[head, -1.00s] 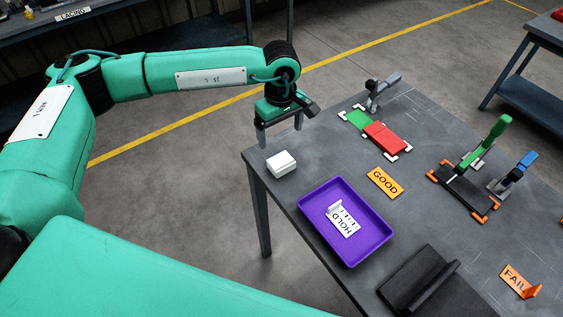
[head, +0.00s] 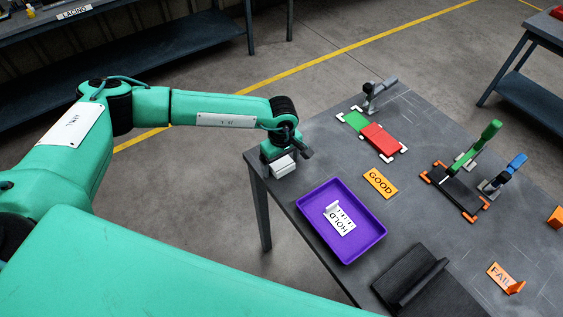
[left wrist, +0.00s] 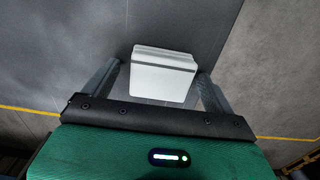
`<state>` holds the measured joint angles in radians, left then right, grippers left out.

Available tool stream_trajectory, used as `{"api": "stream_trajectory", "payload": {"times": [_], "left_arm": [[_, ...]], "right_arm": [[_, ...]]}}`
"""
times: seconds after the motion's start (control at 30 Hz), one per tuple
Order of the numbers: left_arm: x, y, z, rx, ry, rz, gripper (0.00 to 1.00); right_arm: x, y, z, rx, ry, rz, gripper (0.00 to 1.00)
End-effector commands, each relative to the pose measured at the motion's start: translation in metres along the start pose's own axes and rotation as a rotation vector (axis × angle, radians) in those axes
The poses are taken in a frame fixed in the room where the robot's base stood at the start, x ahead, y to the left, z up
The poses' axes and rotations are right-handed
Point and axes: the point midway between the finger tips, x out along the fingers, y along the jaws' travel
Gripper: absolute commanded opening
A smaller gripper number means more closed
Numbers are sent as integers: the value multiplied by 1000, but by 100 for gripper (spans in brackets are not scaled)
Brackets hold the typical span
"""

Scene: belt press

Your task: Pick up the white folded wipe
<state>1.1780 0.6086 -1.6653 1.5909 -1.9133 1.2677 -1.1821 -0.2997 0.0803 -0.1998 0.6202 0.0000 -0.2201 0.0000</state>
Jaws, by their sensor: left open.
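The white folded wipe (head: 283,165) lies on the near left corner of the grey table (head: 330,135). It also shows in the left wrist view (left wrist: 163,75) as a thick white folded block. My left gripper (left wrist: 158,88) is open, with one finger on each side of the wipe and a small gap visible on both sides. In the head view my left gripper (head: 283,160) is low over the wipe and hides its far part. I cannot tell how far down the fingers reach. My right gripper is not in view.
A purple tray (head: 303,207) with a HOLD sign (head: 339,219) stands close to the wipe. An orange GOOD sign (head: 380,183), a red block (head: 380,139), and a black fixture with a green handle (head: 483,145) are farther right. The table edge is just left of the wipe.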

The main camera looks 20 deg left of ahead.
Motion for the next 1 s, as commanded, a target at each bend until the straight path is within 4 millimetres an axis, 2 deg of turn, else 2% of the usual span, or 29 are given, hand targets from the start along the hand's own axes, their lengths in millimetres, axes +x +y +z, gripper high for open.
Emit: {"api": "stream_trajectory", "payload": {"times": [0.13, 0.17, 0.3, 0.4, 0.77, 0.87, 1.0], "left_arm": [[0, 0, 0, 0, 0, 0, 89], [0, 0, 0, 0, 0, 0, 85], [0, 0, 0, 0, 0, 0, 58], [0, 0, 0, 0, 0, 0, 41], [-4, 0, 0, 0, -1, 1, 41], [-12, 1, 0, 0, -1, 2, 41], [-33, 1, -1, 1, 1, 4, 41]], "right_arm": [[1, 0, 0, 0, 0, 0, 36], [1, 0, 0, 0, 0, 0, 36], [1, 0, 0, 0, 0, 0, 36], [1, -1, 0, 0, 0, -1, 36], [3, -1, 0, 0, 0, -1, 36], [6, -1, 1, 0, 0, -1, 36], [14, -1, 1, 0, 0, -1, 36]]}}
